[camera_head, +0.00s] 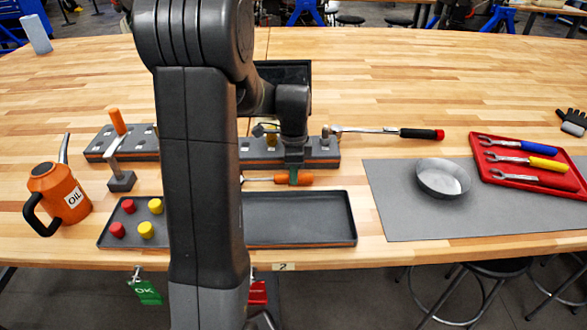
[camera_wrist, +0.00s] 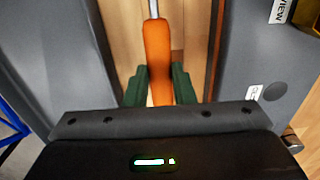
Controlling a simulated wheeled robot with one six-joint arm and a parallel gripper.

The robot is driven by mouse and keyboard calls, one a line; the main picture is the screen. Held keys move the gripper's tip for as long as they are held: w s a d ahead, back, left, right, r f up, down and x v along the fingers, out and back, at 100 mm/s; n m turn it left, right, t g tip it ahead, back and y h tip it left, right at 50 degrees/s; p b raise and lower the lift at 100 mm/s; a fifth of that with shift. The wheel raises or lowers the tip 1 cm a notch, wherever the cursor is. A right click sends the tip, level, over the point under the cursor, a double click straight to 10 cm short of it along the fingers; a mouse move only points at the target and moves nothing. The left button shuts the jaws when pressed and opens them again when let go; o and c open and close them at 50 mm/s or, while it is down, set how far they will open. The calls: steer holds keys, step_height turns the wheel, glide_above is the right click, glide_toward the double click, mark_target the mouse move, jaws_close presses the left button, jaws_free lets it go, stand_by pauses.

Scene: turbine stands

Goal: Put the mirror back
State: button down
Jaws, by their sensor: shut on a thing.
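An orange handle (camera_head: 300,179) with a thin metal shaft, likely the mirror's, lies level just in front of the grey slotted rack (camera_head: 322,150). The shaft runs left behind my arm, so its far end is hidden and I cannot see a mirror head. My gripper (camera_head: 294,176) is shut on this handle. In the wrist view the orange handle (camera_wrist: 158,62) sits between the green fingers of my gripper (camera_wrist: 160,88), with the shaft pointing up out of the picture. Whether the handle touches the table is unclear.
A dark tray (camera_head: 300,232) with red and yellow caps lies in front. A ratchet (camera_head: 390,131) is behind right. An orange oil can (camera_head: 62,192) and a tool with an orange grip (camera_head: 117,122) stand left. A grey mat (camera_head: 400,215) with a round dish (camera_head: 443,178) lies right, beside a red wrench tray (camera_head: 480,155).

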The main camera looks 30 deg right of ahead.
steer(key=shift+f, duration=0.3)
stand_by(0.4)
steer(key=c, duration=1)
jaws_free()
steer(key=shift+r, duration=0.15)
step_height(320, 180, up, 7)
steer(key=p, duration=0.5)
steer(key=shift+f, duration=0.25)
step_height(320, 180, down, 7)
steer(key=b, duration=0.5)
steer(key=shift+r, duration=0.2)
